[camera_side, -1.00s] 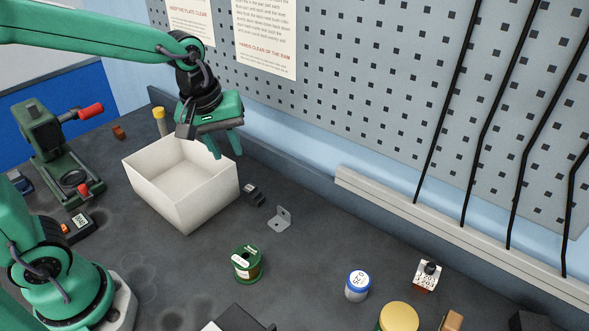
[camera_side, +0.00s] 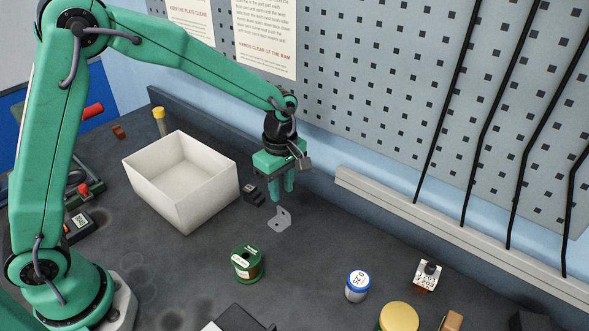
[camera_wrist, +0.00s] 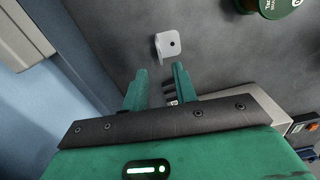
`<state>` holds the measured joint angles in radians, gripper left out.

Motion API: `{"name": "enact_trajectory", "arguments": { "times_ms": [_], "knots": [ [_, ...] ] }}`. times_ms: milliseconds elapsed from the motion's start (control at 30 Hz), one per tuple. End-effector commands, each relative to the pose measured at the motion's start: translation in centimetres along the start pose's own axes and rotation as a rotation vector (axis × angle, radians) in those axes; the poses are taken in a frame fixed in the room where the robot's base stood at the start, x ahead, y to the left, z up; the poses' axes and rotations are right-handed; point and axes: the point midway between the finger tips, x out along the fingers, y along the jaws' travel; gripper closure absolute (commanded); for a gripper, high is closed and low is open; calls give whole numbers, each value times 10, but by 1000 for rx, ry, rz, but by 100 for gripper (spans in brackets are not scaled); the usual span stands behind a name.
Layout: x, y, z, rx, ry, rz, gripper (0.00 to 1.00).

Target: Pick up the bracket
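The bracket (camera_side: 281,222) is a small grey metal L-shaped piece with a hole, lying on the dark bench right of the white box. It also shows in the wrist view (camera_wrist: 171,49), just beyond my fingertips. My gripper (camera_side: 282,196) points down above the bracket, with its green fingers apart. In the wrist view my gripper (camera_wrist: 160,72) is open with nothing between the fingers. The fingers look apart from the bracket, and one fingertip overlaps its upright part in the side view.
An empty white box (camera_side: 207,201) stands left of my gripper, with a small black block (camera_side: 253,194) between them. The pegboard wall (camera_side: 400,100) rises behind.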

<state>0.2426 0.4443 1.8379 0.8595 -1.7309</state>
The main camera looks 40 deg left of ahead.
Motion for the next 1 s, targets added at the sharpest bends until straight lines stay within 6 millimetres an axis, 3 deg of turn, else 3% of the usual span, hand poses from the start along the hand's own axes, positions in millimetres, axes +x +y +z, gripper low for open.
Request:
{"name": "enact_trajectory", "arguments": {
  "times_ms": [767,1000],
  "knots": [
    [28,0,1,-3,0,-1,72],
    [48,0,3,-2,0,-3,72]
  ]
}}
